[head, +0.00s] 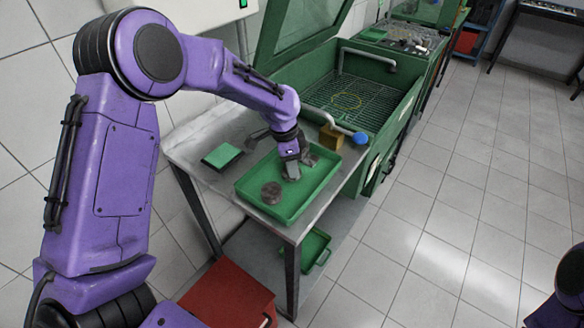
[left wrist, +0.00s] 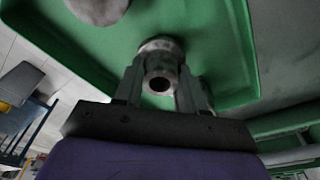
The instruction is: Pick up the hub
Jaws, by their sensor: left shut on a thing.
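My left gripper (head: 291,172) reaches down into the green tray (head: 243,190) on the metal table. In the left wrist view, its two fingers (left wrist: 160,92) stand on either side of a grey metal hub (left wrist: 162,68) with a round bore and a wider flange, and are shut on it. In the head view the hub is mostly hidden by the gripper. Whether the hub touches the tray floor I cannot tell. My right gripper is out of view.
A round grey metal part (head: 271,193) lies in the tray nearer the front; it also shows in the left wrist view (left wrist: 97,8). A small green box (head: 222,156) and a yellow-brown block (head: 331,138) stand on the table. A green washer basin (head: 395,88) adjoins behind. A red box (head: 228,296) stands below.

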